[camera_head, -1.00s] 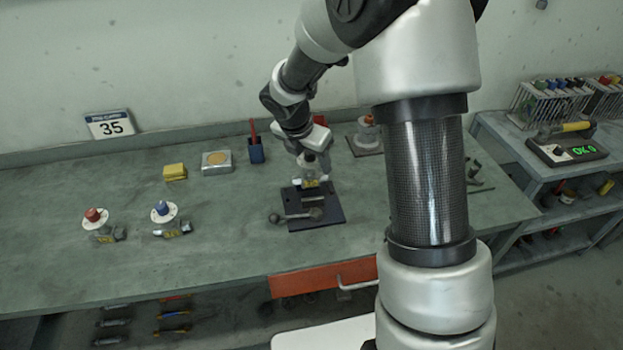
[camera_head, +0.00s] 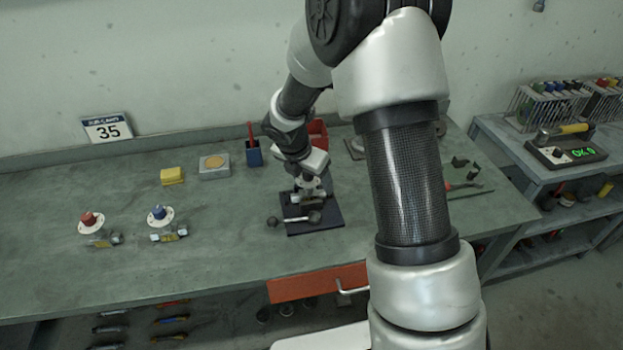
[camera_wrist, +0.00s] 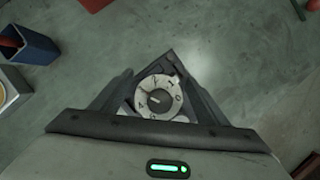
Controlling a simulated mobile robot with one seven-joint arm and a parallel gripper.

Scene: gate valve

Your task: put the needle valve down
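The needle valve, with a white numbered dial (camera_wrist: 158,98), sits between the fingers of my gripper (camera_wrist: 160,100) in the wrist view. The fingers flank it closely and appear shut on it. In the head view my gripper (camera_head: 310,186) is low over the dark mat (camera_head: 325,228) on the bench, and the silvery valve body (camera_head: 309,199) shows below it. I cannot tell whether the valve touches the mat. The lower valve body is hidden in the wrist view.
A rod-like tool with a round end (camera_head: 296,219) lies across the mat's front. A red-capped valve (camera_head: 92,226) and a blue-capped valve (camera_head: 160,221) stand at left. A blue cup (camera_head: 254,154) and a red bin (camera_head: 318,134) are behind. Bench between is clear.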

